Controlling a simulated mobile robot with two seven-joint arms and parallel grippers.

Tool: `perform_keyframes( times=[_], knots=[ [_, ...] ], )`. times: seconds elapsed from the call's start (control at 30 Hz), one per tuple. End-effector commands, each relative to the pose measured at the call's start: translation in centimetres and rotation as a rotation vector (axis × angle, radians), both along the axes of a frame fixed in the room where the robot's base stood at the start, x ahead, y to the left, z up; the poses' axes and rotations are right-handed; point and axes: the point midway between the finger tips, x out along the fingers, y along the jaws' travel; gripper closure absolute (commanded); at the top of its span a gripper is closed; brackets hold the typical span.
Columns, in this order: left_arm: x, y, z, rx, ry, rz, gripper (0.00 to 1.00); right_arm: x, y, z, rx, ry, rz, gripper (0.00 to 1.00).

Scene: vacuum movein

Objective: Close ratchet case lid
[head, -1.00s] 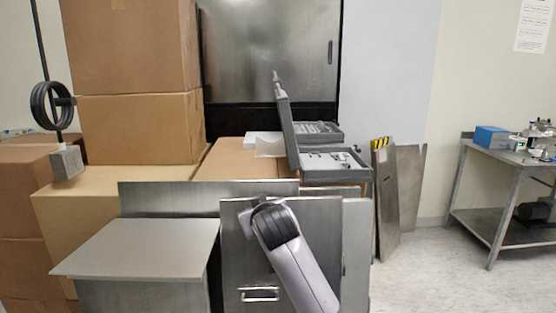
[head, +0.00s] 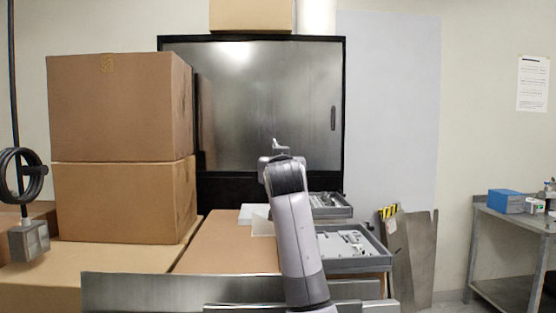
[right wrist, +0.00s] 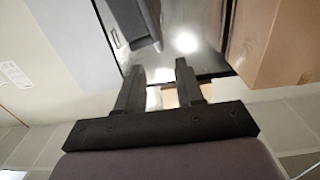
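The grey ratchet case stands open on a cardboard box in the head view. Its base (head: 350,250), with small metal parts in it, shows right of my right arm. My left gripper is out of view.
Another grey tray (head: 328,205) lies behind the case base. Stacked cardboard boxes (head: 120,105) stand at left, a dark metal cabinet (head: 265,100) behind. Metal panels (head: 410,255) lean at right. A side table (head: 515,218) stands far right.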

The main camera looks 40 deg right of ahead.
Motion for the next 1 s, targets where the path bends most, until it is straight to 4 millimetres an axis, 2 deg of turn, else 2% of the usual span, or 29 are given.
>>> perform_keyframes(
  times=[0.27, 0.7, 1.0],
  knots=[
    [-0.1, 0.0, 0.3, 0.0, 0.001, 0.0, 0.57, 0.6, -0.6, 0.2, 0.0, 0.0, -0.003, 0.63],
    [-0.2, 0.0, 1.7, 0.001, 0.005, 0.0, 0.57, 4.3, -3.8, 0.3, 0.001, 0.0, -0.002, 0.63],
    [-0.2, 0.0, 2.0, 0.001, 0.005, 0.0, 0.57, 5.4, -4.7, 0.1, 0.0, -0.001, -0.002, 0.63]
  ],
)
